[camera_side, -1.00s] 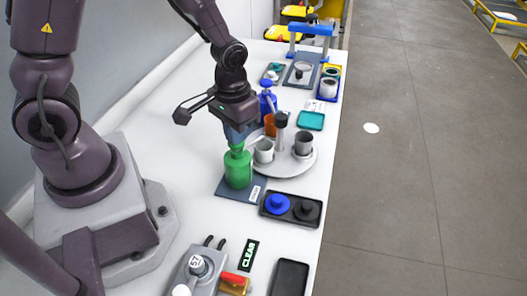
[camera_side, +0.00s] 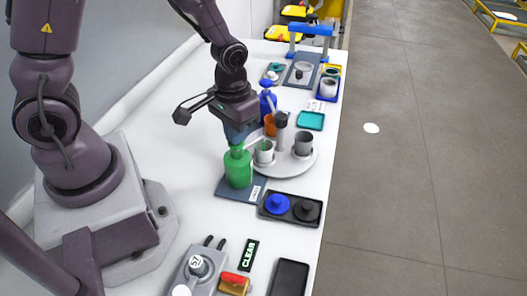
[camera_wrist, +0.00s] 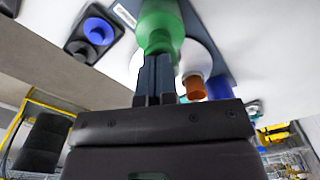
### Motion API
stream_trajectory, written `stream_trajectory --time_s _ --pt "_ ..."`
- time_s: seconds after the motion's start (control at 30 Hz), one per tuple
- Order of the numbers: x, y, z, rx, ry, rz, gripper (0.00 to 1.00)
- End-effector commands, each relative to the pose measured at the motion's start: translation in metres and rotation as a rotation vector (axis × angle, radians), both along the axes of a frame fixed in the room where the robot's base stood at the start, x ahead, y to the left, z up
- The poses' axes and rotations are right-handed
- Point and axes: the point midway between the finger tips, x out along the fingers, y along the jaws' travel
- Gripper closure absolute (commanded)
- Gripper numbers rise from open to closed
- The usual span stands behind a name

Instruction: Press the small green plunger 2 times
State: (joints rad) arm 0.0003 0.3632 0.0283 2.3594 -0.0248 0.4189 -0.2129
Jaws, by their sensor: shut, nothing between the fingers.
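A green bottle-like body (camera_side: 238,169) with a narrower green top stands upright on a dark blue mat (camera_side: 228,190) on the white table. It also shows in the wrist view (camera_wrist: 160,22), just beyond the fingers. My gripper (camera_side: 236,145) is directly above it, pointing down, with its fingers shut and empty. The fingertips (camera_wrist: 157,60) are at the green top and seem to touch it. The plunger top is partly hidden by the fingers, so I cannot tell how far down it is.
A round grey tray (camera_side: 298,165) with cups stands close to the right. A blue bottle (camera_side: 267,100) and an orange cup (camera_side: 270,124) are behind. A black tray (camera_side: 291,208) with blue and black knobs lies in front. A grey device (camera_side: 198,268) is nearer.

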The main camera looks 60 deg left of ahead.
Motion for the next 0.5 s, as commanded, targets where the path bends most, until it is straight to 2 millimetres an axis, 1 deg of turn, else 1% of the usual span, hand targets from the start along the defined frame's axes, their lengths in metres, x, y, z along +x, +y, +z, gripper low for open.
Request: stream_trajectory --time_s 0.23,0.5 --pt "-0.0007 -0.0001 -0.0108 -0.001 0.003 0.001 1.0" --pt "-0.0005 0.0 -0.01 0.0 0.001 0.0 1.0"
